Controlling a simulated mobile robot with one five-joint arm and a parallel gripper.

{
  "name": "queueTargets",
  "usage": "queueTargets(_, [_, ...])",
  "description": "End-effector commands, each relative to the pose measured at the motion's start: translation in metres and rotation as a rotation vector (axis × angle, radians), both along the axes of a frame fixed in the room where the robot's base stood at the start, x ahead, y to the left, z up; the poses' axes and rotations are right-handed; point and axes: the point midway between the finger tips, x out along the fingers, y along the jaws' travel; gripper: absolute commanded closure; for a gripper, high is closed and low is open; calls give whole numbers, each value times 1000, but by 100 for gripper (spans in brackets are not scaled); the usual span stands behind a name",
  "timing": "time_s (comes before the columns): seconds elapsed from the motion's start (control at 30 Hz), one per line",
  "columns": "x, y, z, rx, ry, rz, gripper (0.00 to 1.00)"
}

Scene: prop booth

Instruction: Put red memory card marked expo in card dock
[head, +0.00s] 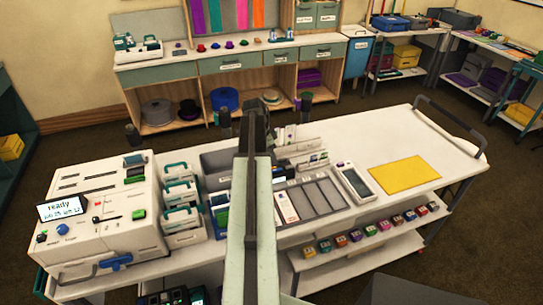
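My arm rises from the bottom centre of the head view, across the white cart (420,180). The dark end where my gripper (256,122) sits is seen from behind, over the cart's far side. Its fingers cannot be made out, nor whether it holds anything. A grey slotted tray (322,195) lies right of my arm, with a white and red card-like piece (286,208) at its left end. No marking "expo" can be read, so I cannot tell whether this is the red memory card. A white machine (100,215) with slots and a screen stands at the left; I cannot tell which thing is the card dock.
White stands with green parts (182,205) are beside the machine. A handheld device (355,181) and a yellow mat (404,173) lie to the right. Several small coloured blocks (370,229) line the lower shelf. The cart's right end is clear except for its handle (455,120).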

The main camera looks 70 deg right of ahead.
Motion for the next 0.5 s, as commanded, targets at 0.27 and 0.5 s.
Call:
queueTargets(0.27, [2,2,14,0,0,0,70])
queueTargets(0.5, [10,8,58,0,0,1,70])
